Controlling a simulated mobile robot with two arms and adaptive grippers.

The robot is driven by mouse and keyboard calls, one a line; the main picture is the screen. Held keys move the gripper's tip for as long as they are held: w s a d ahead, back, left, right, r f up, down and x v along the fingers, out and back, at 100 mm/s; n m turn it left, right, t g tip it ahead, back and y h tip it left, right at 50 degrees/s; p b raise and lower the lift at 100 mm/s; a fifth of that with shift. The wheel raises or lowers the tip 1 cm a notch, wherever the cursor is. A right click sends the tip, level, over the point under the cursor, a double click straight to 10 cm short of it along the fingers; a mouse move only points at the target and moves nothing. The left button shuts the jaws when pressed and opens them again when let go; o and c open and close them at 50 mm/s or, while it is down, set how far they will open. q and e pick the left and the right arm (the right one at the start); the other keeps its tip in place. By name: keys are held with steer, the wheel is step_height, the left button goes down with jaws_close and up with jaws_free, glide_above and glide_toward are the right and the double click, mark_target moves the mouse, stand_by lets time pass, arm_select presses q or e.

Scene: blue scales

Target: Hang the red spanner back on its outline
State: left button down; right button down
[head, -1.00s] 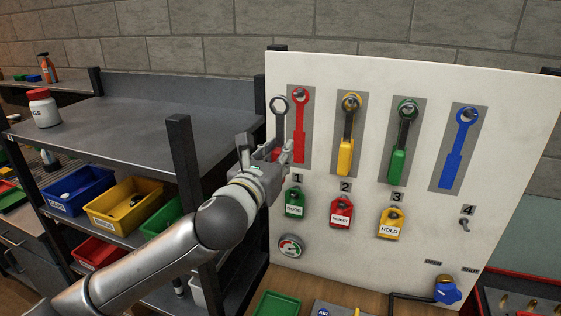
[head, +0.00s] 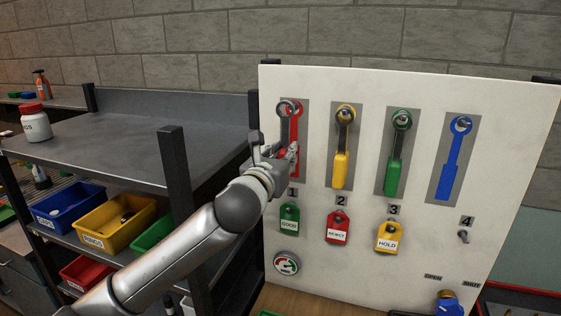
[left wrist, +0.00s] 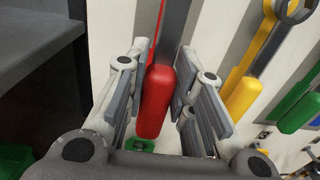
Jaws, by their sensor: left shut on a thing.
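My left gripper (head: 279,160) is shut on the red spanner (head: 285,124) by its handle, in front of the board's left end. The spanner is upright, its grey ring end up, overlapping the top of the red outline (head: 295,112). I cannot tell whether the ring is around the peg or only in front of it. In the left wrist view the red handle (left wrist: 156,100) lies between the two fingers. The gripper hides much of the handle and the lower outline in the head view. My right gripper is not in view.
Yellow (head: 341,168) and green (head: 391,178) spanners hang to the right. The blue outline (head: 452,165) is bare of a spanner. Coloured tags, such as the green one (head: 289,219), hang below. A dark shelf post (head: 178,180) stands left of the arm.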

arm_select(q)
steer(key=shift+b+x, duration=0.5)
steer(key=shift+x, duration=0.4)
steer(key=shift+w+d+f, duration=0.2)
steer(key=shift+w, duration=0.35)
steer(key=shift+w+d+f, duration=0.2)
steer(key=shift+w, duration=0.4)
steer(key=c, duration=1.3)
jaws_free()
steer(key=shift+o, duration=0.7)
steer(key=shift+f, duration=0.1)
